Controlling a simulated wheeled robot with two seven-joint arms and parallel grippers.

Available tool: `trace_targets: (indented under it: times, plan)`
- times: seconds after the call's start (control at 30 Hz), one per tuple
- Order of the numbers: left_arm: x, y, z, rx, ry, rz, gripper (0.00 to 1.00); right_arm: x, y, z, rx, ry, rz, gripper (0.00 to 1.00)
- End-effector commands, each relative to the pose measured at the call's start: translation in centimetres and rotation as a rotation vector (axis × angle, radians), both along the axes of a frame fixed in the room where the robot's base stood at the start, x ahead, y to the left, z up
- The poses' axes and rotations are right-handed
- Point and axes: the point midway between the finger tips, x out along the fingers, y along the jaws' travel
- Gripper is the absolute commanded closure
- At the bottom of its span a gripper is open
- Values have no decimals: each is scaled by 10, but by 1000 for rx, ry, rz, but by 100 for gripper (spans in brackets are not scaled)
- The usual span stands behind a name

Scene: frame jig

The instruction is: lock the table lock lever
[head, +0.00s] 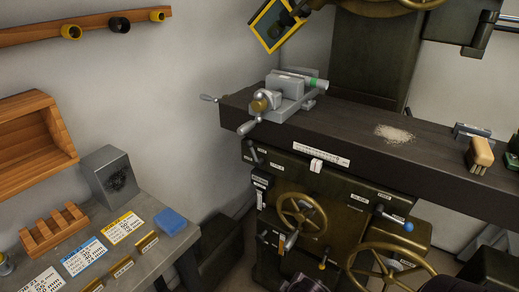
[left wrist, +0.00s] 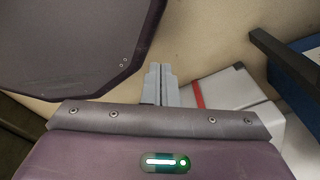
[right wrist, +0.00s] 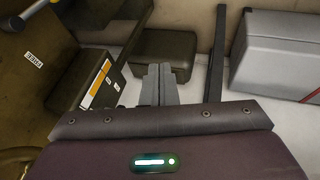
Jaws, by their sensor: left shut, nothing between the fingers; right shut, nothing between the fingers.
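The milling machine's long dark table (head: 440,165) stands at the right in the head view. My left gripper (left wrist: 160,74) is shut and empty in the left wrist view. My right gripper (right wrist: 160,74) is shut and empty in the right wrist view, apart from the machine's side.
A vise (head: 290,95) sits on the table's left end, with a chip pile (head: 394,134) and a brush (head: 480,152) farther right. Handwheels (head: 302,217) stick out below. A grey bench (head: 180,243) with cards and blocks stands at left.

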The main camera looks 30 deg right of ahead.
Motion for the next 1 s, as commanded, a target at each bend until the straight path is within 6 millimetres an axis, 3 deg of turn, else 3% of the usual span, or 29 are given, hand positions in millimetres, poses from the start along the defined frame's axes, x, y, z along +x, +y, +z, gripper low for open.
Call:
trace_targets:
  times: [0.03,0.3,0.5,0.6,0.8,0.9,1.0]
  plan:
    - [-2,-3,4,-3,3,0,100,5,-1,28,-18,-22,15,100]
    - [-6,-9,13,-10,9,0,100,18,0,143,-112,-116,89,100]
    - [-12,-10,14,-12,17,1,100,54,-55,219,-398,-313,349,100]
    - [-12,-8,15,-10,17,0,100,73,-71,258,-543,-407,501,100]
    - [-6,-5,16,-6,10,2,100,101,-84,324,-784,-562,780,100]
    - [-4,-4,16,-4,5,4,100,108,-82,347,-862,-617,880,100]
    - [-3,-3,17,-4,4,4,100,113,-80,357,-896,-643,928,100]
